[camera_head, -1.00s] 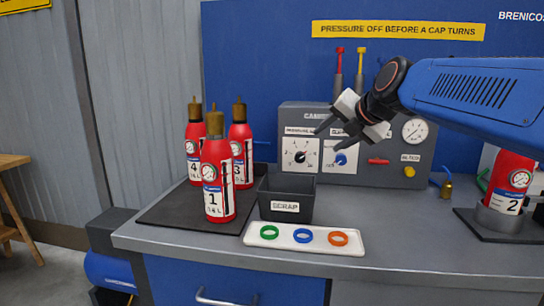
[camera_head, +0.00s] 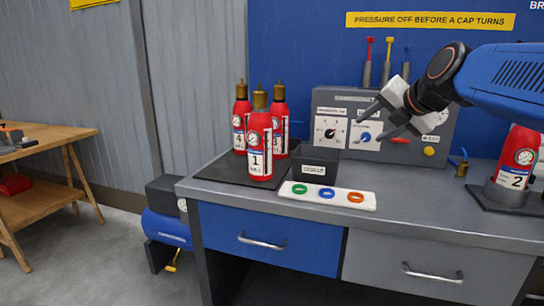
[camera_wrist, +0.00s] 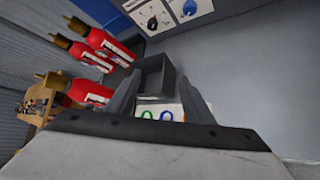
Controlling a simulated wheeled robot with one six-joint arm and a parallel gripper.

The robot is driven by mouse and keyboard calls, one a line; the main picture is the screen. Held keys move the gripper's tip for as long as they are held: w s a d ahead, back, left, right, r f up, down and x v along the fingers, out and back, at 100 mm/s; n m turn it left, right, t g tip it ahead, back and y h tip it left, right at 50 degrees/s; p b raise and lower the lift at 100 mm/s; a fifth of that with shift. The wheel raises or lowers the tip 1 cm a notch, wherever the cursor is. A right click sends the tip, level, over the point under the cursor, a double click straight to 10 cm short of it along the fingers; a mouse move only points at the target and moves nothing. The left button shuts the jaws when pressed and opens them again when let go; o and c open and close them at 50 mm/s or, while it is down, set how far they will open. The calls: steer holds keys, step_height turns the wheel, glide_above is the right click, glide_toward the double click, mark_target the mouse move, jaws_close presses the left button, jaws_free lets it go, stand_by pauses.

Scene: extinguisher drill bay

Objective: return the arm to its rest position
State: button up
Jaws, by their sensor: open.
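My gripper (camera_head: 376,121) is open and empty, held in the air in front of the grey control panel (camera_head: 329,101) at the right of the head view. My blue arm reaches in from the right edge and covers part of the panel, including the gauge. In the wrist view the two dark fingers (camera_wrist: 165,105) stand apart, with the scrap bin (camera_wrist: 152,80) and part of the ring tray seen beyond and between them. Nothing is between the fingers.
Red extinguishers 1 (camera_head: 260,145), 3 and 4 stand on a dark mat (camera_head: 217,171). Extinguisher 2 (camera_head: 517,160) stands in a holder at right. The scrap bin (camera_head: 314,169) and a white tray (camera_head: 285,193) with three rings sit on the bench. A wooden table (camera_head: 50,143) is at left.

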steer(key=s+d+f+m+g+h, duration=0.2)
steer(key=s+f+m+g, duration=0.4)
steer(key=s+f+m, duration=2.3)
step_height(320, 180, down, 2)
steer(key=shift+d+f+h, duration=0.15)
steer(key=shift+d+h, duration=0.15)
steer(key=shift+h, duration=0.1)
